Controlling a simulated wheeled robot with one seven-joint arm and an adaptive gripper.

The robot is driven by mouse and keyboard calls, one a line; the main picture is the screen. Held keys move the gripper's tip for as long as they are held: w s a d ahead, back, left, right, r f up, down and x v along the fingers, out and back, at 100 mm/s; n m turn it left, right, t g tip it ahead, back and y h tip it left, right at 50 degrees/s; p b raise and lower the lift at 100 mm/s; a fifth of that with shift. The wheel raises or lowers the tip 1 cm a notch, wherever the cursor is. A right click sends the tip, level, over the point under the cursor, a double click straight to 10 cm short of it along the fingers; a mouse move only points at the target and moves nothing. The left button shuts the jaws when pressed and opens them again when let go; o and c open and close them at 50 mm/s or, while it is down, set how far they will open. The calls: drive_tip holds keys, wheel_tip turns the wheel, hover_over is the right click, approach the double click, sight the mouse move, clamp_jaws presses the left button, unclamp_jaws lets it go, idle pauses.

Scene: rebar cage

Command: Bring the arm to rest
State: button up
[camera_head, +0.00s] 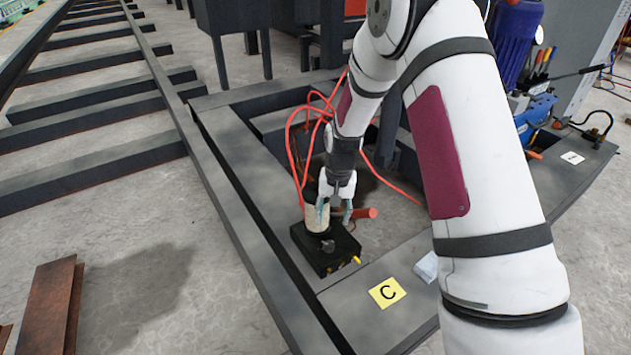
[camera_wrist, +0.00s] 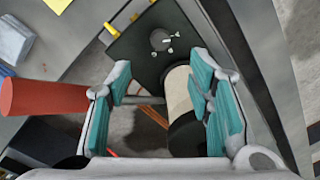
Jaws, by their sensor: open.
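My arm reaches down from the right in the head view. My gripper (camera_head: 335,208) is at its lower end, open, over a black box (camera_head: 326,248) with a dial. A cream cylinder with black ends (camera_head: 317,217) stands at the box and overlaps the left finger in the picture. In the wrist view, the two teal-padded fingers of my gripper (camera_wrist: 160,95) are spread apart. The cream cylinder (camera_wrist: 178,92) shows between them, close to the right finger. I cannot tell whether it touches that finger.
A red-ended rod (camera_head: 355,214) lies beside the gripper; its red end (camera_wrist: 45,97) is left of the fingers in the wrist view. Red cables (camera_head: 293,140) loop behind the gripper. A dark steel frame (camera_head: 245,180) surrounds the area, with a yellow C label (camera_head: 387,292).

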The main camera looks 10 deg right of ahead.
drive_tip(key=s+r+n, duration=0.1)
drive_tip(key=s+r, duration=0.6)
drive_tip(key=r, duration=0.4)
drive_tip(key=s+r+n, duration=0.1)
drive_tip(key=s+r, duration=0.7)
drive_tip(key=r, duration=0.4)
drive_tip(key=s+r+n, duration=0.1)
drive_tip(key=s+r, duration=0.2)
drive_tip(key=s, duration=1)
drive_tip(key=s+r+n, duration=0.1)
drive_tip(key=s+r, duration=0.2)
drive_tip(key=s, duration=1)
wheel_tip(320, 180, up, 34)
drive_tip(key=t+p, duration=0.4)
drive_tip(key=p, duration=2.7)
drive_tip(key=shift+a+h+p, duration=0.15)
drive_tip(key=shift+h+p, duration=0.15)
drive_tip(key=shift+p, duration=0.1)
drive_tip(key=shift+f, duration=0.1)
